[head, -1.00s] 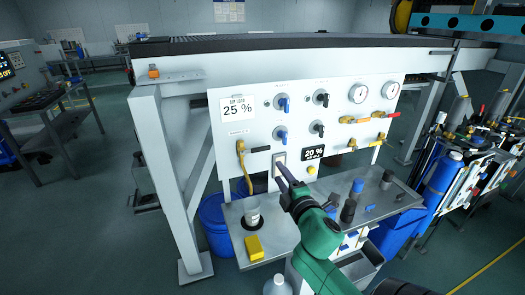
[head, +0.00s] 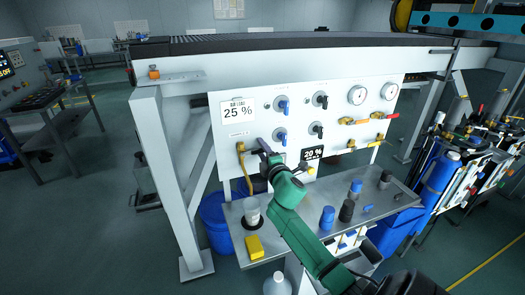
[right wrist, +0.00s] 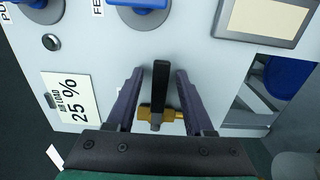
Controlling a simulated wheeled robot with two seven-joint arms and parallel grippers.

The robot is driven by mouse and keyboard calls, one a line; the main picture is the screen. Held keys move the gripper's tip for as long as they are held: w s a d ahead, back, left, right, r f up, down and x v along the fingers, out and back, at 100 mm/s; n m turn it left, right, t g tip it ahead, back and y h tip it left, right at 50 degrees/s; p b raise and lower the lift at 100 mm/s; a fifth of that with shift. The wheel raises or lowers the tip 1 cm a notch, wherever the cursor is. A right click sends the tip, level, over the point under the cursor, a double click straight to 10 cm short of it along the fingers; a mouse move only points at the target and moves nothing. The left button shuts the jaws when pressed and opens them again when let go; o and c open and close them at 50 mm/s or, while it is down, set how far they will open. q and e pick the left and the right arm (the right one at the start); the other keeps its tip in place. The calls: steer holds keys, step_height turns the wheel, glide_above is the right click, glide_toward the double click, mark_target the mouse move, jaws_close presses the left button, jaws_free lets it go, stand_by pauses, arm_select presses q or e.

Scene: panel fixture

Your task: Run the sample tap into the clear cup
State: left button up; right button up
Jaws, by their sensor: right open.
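The sample tap (head: 241,147) is a brass valve with a hanging brass spout tube, at the lower left of the white panel. Its black lever (right wrist: 160,85) shows in the right wrist view, pointing away from the brass body (right wrist: 172,115). My right gripper (head: 263,148) is at the lever and hides most of it in the head view. Its two dark fingers stand open on either side of the lever, with gaps showing. The clear cup (head: 252,208) stands upright on the grey shelf below the spout; its contents are too small to tell. My left gripper is out of view.
The panel (head: 342,100) carries blue and black knobs, gauges and other valves to the right. A yellow block (head: 254,246) lies in front of the cup. Blue and dark containers (head: 327,217) stand on the shelf's right side. A blue barrel (head: 214,225) is below left.

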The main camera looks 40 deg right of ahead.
jaws_close()
stand_by(1.3)
